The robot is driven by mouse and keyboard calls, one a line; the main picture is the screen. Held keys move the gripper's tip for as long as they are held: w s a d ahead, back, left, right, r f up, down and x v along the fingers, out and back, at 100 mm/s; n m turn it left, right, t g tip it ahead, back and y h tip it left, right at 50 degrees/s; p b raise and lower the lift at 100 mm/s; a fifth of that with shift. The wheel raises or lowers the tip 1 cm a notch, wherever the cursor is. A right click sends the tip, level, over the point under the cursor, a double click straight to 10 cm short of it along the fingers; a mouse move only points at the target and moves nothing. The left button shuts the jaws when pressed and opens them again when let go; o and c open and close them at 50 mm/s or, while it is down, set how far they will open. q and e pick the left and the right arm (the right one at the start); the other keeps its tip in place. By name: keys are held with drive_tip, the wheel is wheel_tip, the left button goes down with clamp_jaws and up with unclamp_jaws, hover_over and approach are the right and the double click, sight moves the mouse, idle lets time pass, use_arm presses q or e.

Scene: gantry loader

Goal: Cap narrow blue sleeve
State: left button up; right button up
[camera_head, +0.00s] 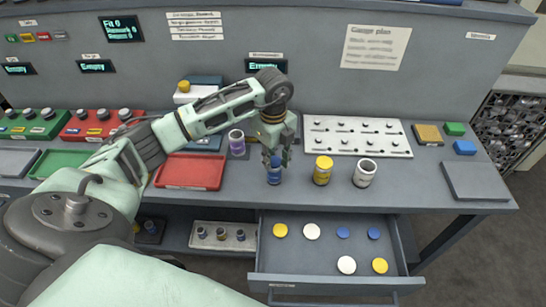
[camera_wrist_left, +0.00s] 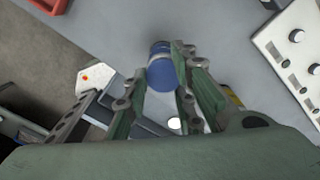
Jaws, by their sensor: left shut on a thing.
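The narrow blue sleeve (camera_head: 274,176) stands upright on the bench, directly under my left gripper (camera_head: 275,158). In the left wrist view a solid blue round cap (camera_wrist_left: 162,76) shows between the fingers of my left gripper (camera_wrist_left: 166,62), which is shut on it. The cap is at the top of the sleeve; whether it is fully seated I cannot tell. The fingers partly hide both. My right gripper does not show.
A yellow sleeve (camera_head: 322,172) and an open white sleeve (camera_head: 364,174) stand to the right. A purple sleeve (camera_head: 237,143) stands behind left, near a red tray (camera_head: 190,186). The open drawer (camera_head: 330,284) below holds yellow, white and blue caps. A white pegged board (camera_head: 357,153) lies behind.

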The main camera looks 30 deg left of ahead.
use_arm(q)
drive_tip(key=shift+s+f, duration=0.1)
drive_tip(key=shift+f, duration=0.05)
drive_tip(key=o, duration=0.9)
wheel_tip(320, 180, up, 12)
idle(0.4)
drive_tip(key=shift+f, duration=0.1)
idle(0.4)
